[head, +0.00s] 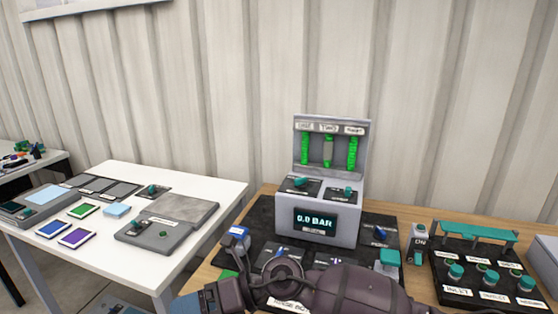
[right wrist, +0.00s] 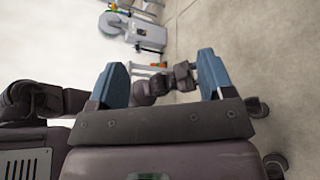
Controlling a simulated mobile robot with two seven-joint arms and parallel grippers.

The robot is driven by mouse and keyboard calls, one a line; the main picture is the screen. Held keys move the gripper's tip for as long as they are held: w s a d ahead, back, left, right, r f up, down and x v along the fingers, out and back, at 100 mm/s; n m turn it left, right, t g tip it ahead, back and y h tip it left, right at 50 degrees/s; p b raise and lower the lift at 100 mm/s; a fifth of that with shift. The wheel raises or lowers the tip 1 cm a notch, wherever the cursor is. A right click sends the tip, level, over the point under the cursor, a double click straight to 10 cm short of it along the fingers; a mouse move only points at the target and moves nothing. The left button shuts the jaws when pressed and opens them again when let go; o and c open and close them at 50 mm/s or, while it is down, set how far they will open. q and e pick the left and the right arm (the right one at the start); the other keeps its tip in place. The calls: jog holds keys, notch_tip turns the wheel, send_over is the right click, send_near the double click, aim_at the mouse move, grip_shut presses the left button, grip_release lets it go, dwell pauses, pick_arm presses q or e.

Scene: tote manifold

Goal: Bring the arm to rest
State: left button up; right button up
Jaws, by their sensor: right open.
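My right arm lies across the bottom of the head view, in front of the grey bench unit. My right gripper (head: 205,301) is at its left end, low in the picture, near the gap between the two tables. In the right wrist view its two blue fingers (right wrist: 162,72) stand wide apart with nothing between them. That view looks past the fingers to floor, a pale wall and dark arm parts. My left gripper does not show in the head view.
A grey unit (head: 327,187) with green tubes and a "0.0 BAR" display stands on the wooden table. A black valve panel (head: 440,292) with teal knobs is at right. A white table (head: 222,187) at left holds flat panels and colored cards. My arm hides part of the dark mat.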

jog(key=w+d+r+m+t+y, duration=0.4)
jog(key=d+r+m+t, duration=0.25)
jog(key=m+t, duration=0.95)
jog(key=d+f+m+t+h, duration=0.2)
jog(key=d+f+m+h, duration=0.2)
jog(key=d+m+h, duration=0.5)
jog(key=d+f+m+t+h, duration=0.2)
jog(key=d+f+m+h, duration=0.35)
jog(key=d+m, duration=0.4)
jog(key=s+d+f+m+g+h, duration=0.5)
jog(key=s+d+f+m+g, duration=0.15)
jog(key=s+d+f, duration=0.45)
jog(key=s+d+f+m+g, duration=0.1)
jog(key=s+d+m+g, duration=0.2)
jog(key=s, duration=0.5)
jog(key=s+d+f+m+g, duration=0.1)
jog(key=s+d+f+g, duration=0.2)
jog(key=s, duration=0.5)
jog(key=w+f+t, duration=0.6)
jog(key=w+f, duration=0.1)
jog(key=f, duration=0.1)
jog(key=shift+w+f+t, duration=0.15)
jog(key=shift+w+t, duration=0.05)
jog(key=shift+t, duration=0.15)
